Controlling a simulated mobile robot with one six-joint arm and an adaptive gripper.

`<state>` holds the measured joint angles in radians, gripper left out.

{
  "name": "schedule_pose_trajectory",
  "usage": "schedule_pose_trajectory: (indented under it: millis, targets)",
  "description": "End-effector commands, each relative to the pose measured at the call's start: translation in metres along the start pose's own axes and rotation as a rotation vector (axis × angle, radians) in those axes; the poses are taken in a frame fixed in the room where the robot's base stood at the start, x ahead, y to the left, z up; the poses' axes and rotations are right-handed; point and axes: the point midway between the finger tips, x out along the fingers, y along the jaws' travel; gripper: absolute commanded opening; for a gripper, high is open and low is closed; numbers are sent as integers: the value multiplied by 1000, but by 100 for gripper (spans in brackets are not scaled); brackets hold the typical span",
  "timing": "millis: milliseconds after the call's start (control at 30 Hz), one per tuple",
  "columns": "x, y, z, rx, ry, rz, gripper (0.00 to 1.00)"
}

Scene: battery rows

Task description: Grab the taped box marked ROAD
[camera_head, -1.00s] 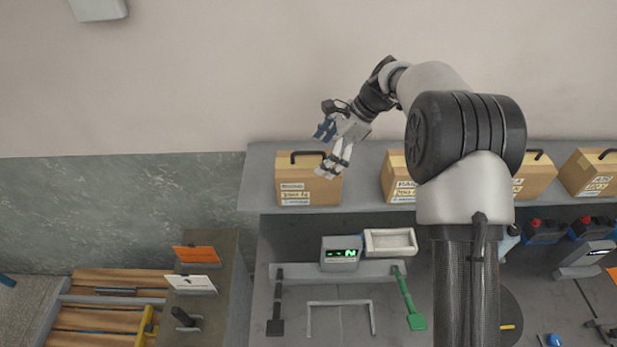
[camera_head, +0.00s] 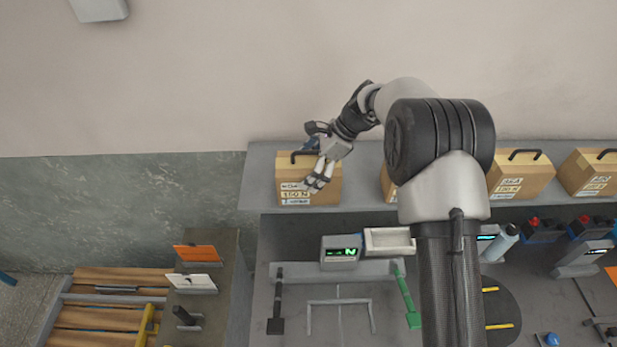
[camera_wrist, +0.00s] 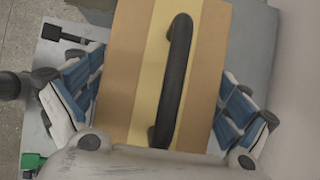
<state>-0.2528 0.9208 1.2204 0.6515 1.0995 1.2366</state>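A cardboard box (camera_head: 329,191) with a black handle and a label stands at the left end of the upper shelf. Its label is partly covered by my fingers and too small to read surely. My gripper (camera_head: 318,183) is at this box, seen from the head camera in front of its top and label. In the wrist view, the box (camera_wrist: 138,75) with a pale tape strip and the black handle (camera_wrist: 176,75) lies between the blue-padded fingers of my gripper (camera_wrist: 160,78). The fingers are open on either side of it; whether they touch it I cannot tell.
Other handled boxes stand along the shelf (camera_head: 259,185): one (camera_head: 387,185) half hidden by my arm, one (camera_head: 520,178) and one (camera_head: 590,174) to the right. Below are a green display unit (camera_head: 340,253) and a white tray (camera_head: 388,241). Wall is behind.

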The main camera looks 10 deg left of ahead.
Motion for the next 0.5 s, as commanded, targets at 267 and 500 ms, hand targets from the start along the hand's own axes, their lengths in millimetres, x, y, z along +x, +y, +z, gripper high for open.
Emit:
schedule_pose_trajectory:
  millis: [267, 500]
  targets:
    - [0, 0, 0, 0, 0, 0, 71]
    - [0, 0, 0, 0, 0, 0, 55]
